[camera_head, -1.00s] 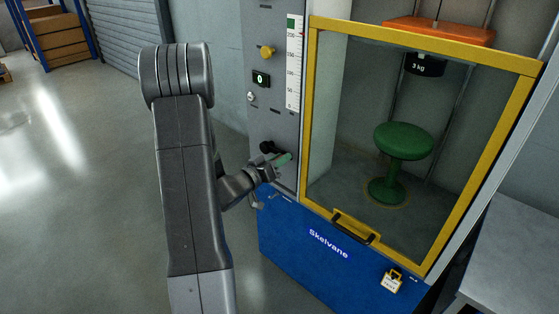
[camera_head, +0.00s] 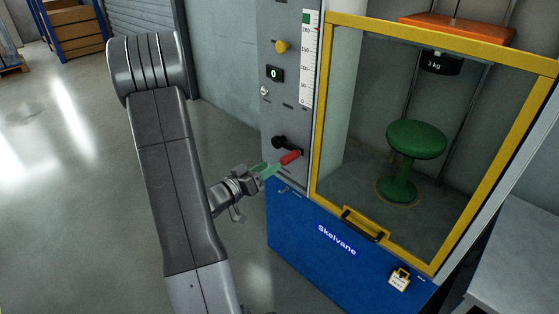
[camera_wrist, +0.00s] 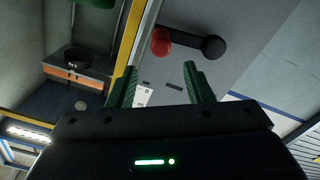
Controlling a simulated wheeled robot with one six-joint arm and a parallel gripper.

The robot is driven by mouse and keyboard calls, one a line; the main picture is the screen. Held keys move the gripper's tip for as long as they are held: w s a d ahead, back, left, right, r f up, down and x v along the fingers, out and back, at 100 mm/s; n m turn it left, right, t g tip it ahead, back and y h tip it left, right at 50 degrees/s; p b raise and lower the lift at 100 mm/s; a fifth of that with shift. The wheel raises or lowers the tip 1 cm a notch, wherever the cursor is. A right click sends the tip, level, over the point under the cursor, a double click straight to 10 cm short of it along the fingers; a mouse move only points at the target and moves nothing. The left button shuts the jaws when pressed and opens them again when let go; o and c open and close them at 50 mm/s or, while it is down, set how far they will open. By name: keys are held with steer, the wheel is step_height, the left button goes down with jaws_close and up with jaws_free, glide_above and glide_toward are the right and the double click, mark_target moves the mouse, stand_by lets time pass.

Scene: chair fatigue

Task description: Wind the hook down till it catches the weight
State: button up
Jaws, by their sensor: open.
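The crank on the grey column has a black hub and arm (camera_head: 279,142) and a red grip (camera_head: 290,157). My gripper (camera_head: 275,168) is open, its green fingers just short of the red grip. In the wrist view, the grip (camera_wrist: 161,42) lies just beyond the gap between the fingertips (camera_wrist: 160,68), with nothing held. The black weight (camera_head: 440,63), marked 3 kg, is high in the cabinet under an orange carriage (camera_head: 458,28). I cannot make out the hook or whether it touches the weight.
A yellow-framed clear door (camera_head: 330,110) covers the cabinet, with a green stool (camera_head: 416,140) inside. A scale (camera_head: 309,60), yellow knob (camera_head: 281,47) and display (camera_head: 274,74) are on the column. A grey table (camera_head: 515,255) stands at right. The floor at left is open.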

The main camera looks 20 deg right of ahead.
mark_target(298, 152)
steer(key=shift+v, duration=1.7)
steer(key=shift+d, duration=0.1)
steer(key=x, duration=1.3)
steer(key=shift+d+f, duration=0.15)
steer(key=shift+d, duration=0.2)
steer(key=shift+w+d+f+b, duration=0.1)
steer(key=shift+f+b, duration=0.25)
steer(key=shift+b, duration=0.3)
steer(key=shift+f+m+b, duration=0.15)
steer(key=shift+m+b, duration=0.25)
steer(key=shift+m, duration=0.1)
